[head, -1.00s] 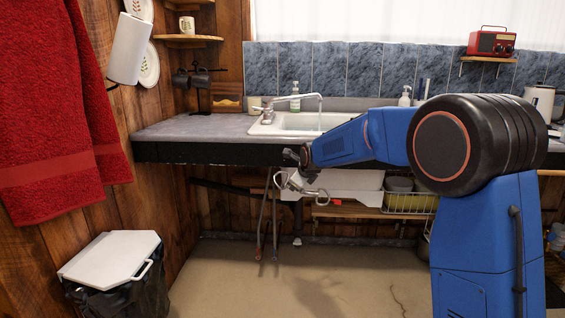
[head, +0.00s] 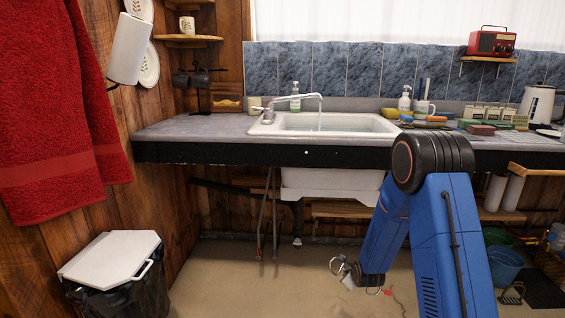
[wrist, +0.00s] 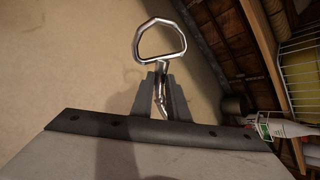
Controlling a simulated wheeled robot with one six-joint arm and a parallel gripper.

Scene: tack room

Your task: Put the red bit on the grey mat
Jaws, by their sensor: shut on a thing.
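My gripper (head: 354,279) is low in front of the sink cabinet, over the open floor, at the end of my blue arm. In the wrist view my gripper (wrist: 163,100) is shut on a metal bit (wrist: 160,40). A shiny D-shaped ring of the bit sticks out beyond the fingertips, and its jointed bar passes between the fingers. In the head view the bit's ring (head: 338,265) shows left of the gripper. I cannot make out a grey mat in either view.
A counter with a white sink (head: 325,124) runs along the back. Sponges, boxes and a white kettle (head: 537,104) crowd its right end. A white-lidded bin (head: 110,256) stands at lower left and a blue bucket (head: 505,266) at right. The floor between is clear.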

